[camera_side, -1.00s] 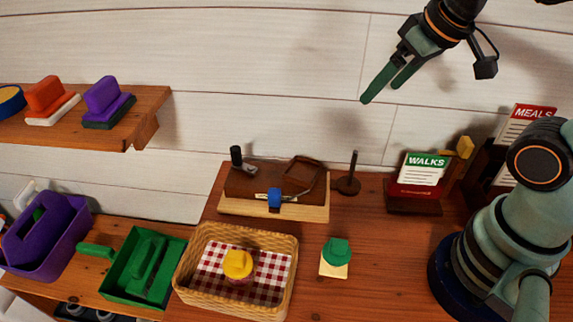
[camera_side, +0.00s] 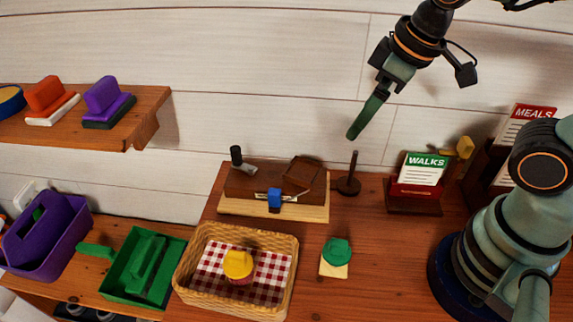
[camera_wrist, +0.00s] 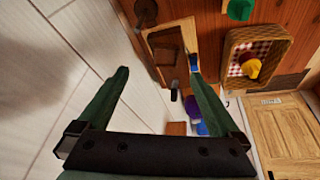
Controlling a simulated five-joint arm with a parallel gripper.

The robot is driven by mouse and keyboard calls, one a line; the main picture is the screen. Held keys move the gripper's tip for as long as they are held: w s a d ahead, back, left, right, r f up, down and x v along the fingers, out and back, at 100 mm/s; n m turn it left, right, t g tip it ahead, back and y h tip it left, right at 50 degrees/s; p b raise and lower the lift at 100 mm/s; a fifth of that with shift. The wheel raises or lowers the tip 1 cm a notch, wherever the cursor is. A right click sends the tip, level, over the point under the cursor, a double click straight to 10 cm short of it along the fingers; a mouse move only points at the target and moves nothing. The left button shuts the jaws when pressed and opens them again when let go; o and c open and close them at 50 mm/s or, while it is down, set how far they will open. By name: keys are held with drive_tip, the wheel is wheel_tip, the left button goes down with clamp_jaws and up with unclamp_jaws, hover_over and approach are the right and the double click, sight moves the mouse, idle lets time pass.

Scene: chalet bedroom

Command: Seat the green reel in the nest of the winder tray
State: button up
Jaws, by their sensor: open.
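A green rounded piece (camera_side: 337,250), which looks like the green reel, sits on a small cream square on the table, right of the basket. It also shows at the top of the wrist view (camera_wrist: 240,9). What looks like the winder tray (camera_side: 235,207) is a pale wooden board with a dark brown top, a black post, a blue piece and a brown block. It shows in the wrist view too (camera_wrist: 155,74). I cannot make out its nest. My gripper (camera_side: 354,134) is open and empty, high above the table near the wall, above and right of the tray.
A wicker basket (camera_side: 284,300) with a yellow piece stands left of the green piece. A dark peg stand (camera_side: 348,186) and WALKS card holder (camera_side: 413,209) are to the right. A green caddy (camera_side: 116,285), purple caddy (camera_side: 62,262) and wall shelf (camera_side: 150,98) are left.

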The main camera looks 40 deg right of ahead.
drive_tip(key=s+a+f+n+g, duration=0.2)
drive_tip(key=s+a+f+n, duration=0.15)
drive_tip(key=a+n, duration=0.3)
drive_tip(key=n+g, duration=0.2)
drive_tip(key=n, duration=0.4)
hover_over(339, 242)
drive_tip(key=shift+h, duration=0.4)
wheel_tip(339, 242, down, 5)
drive_tip(key=shift+r, duration=0.15)
drive_tip(key=shift+s+a+f, duration=0.1)
drive_tip(key=shift+s+f, duration=0.05)
drive_tip(key=shift+f, duration=5.9)
drive_tip(key=c, duration=1.5)
drive_tip(key=shift+o, duration=0.2)
drive_tip(key=shift+r, duration=0.15)
